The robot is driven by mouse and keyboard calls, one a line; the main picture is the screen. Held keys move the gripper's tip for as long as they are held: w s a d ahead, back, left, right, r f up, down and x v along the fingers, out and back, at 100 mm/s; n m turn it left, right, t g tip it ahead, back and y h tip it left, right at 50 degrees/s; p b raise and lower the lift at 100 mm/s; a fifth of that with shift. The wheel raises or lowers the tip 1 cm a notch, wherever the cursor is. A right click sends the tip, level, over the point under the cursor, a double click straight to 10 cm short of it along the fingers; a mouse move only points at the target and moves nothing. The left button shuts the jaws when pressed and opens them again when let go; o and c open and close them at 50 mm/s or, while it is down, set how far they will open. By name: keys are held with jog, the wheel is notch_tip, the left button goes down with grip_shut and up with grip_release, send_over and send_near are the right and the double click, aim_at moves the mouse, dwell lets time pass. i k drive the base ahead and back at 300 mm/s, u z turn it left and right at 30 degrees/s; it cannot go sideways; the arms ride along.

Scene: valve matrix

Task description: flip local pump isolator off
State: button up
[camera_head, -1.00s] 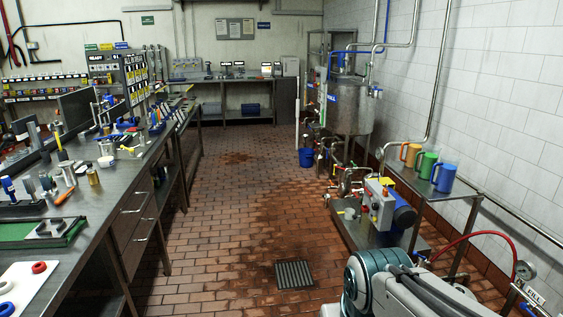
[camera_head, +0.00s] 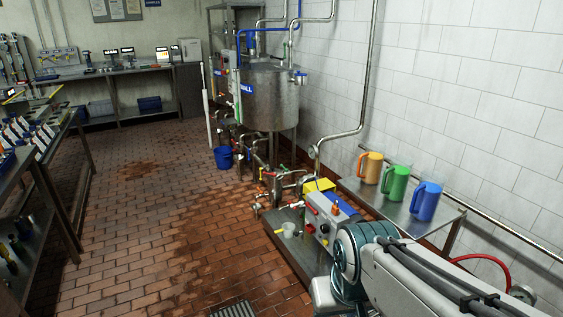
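The pump skid (camera_head: 293,243) stands low on the floor at the right of the aisle. A yellow part (camera_head: 320,185) sits above the box. A blue cylinder, probably the pump motor, shows partly behind it. I cannot tell which control is the local pump isolator or how it is set; labels are too small. My arm covers part of the skid's near side. My gripper is not in view.
A steel tank (camera_head: 272,97) with pipes stands behind the skid. Orange (camera_head: 370,168), green (camera_head: 395,184) and blue (camera_head: 425,202) jugs stand on a steel shelf at the right wall. A blue bucket (camera_head: 223,157) is on the floor. The tiled aisle (camera_head: 150,225) is clear, with benches at left.

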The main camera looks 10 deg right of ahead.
aim_at(313, 209)
jog(key=z, duration=0.2)
jog(key=i, duration=1.3)
jog(key=z, duration=0.15)
jog(key=k, duration=0.7)
jog(key=u, duration=0.65)
jog(key=i, duration=1.65)
jog(key=z, duration=0.75)
